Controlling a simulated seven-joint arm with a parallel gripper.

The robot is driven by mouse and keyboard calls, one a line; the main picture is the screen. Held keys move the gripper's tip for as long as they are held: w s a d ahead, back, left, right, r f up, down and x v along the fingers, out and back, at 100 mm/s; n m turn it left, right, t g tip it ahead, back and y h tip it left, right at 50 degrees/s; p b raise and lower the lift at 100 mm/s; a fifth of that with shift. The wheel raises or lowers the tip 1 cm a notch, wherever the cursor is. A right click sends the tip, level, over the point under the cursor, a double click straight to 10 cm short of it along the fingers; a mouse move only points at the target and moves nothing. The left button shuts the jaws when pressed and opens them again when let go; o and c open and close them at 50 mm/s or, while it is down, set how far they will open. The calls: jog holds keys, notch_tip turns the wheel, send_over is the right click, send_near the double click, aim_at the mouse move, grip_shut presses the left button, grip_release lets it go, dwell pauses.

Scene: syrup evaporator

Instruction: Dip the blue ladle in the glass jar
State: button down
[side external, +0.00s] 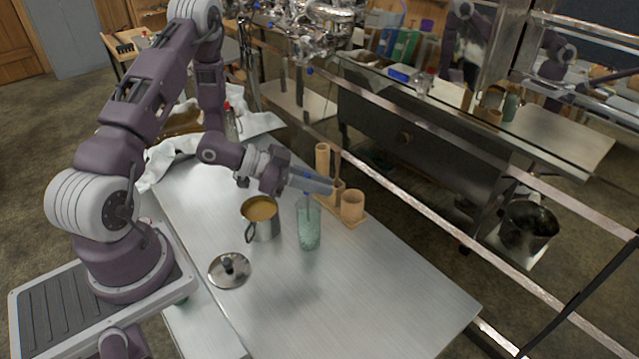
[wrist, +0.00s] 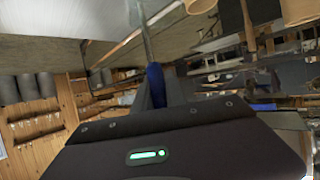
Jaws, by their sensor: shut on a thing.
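My gripper (side external: 318,185) is shut on the blue ladle near the blue end of its handle (side external: 307,175). In the wrist view the blue part (wrist: 154,80) sits between the fingers, and a thin grey shaft runs away from it. The glass jar (side external: 309,232), tall and greenish, stands upright on the metal table directly below the gripper tips. The ladle's lower end is hard to make out against the clear jar. I cannot tell whether it is inside the jar or how deep.
A metal pot (side external: 263,227) of amber liquid stands left of the jar. A round lid (side external: 229,270) lies nearer the front. Wooden cups (side external: 352,206) on a wooden board stand close behind and right of the jar. The table's right front (side external: 400,300) is clear.

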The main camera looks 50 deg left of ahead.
jog(key=shift+r, duration=0.15)
notch_tip(320, 180, up, 11)
jog(key=shift+r, duration=0.2)
dwell(0.7)
dwell(1.5)
